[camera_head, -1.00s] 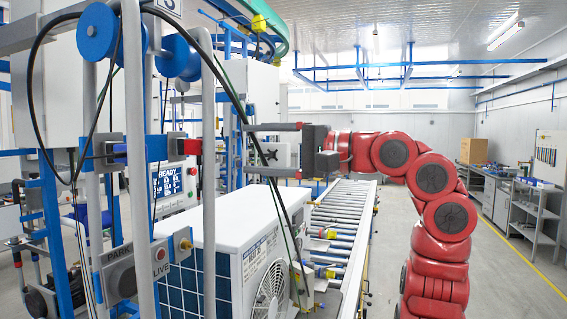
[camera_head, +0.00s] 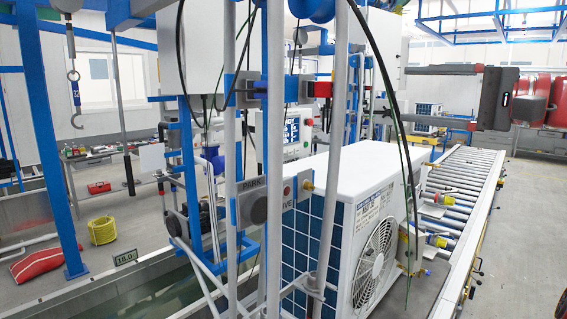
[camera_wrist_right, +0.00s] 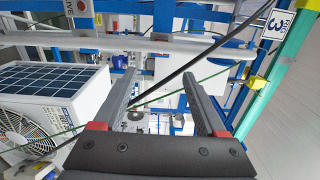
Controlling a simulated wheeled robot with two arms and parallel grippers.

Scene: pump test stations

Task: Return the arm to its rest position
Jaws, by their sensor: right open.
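My right gripper (camera_head: 410,95) is at the upper right of the head view, with its fingers pointing left. It is open, and nothing is held between its fingers. Its dark body and part of my red right arm show at the right edge. In the right wrist view, the two grey fingers of the gripper (camera_wrist_right: 160,88) stand wide apart with red pieces at their bases. In the head view the gripper is above and right of the white outdoor unit (camera_head: 375,165). My left gripper is not in view.
The outdoor unit also shows at left in the wrist view (camera_wrist_right: 70,110). Grey upright pipes (camera_head: 337,180), blue frames and hanging cables stand near. A hook (camera_head: 75,100) hangs at left. A yellow coil (camera_head: 102,229) lies on the floor.

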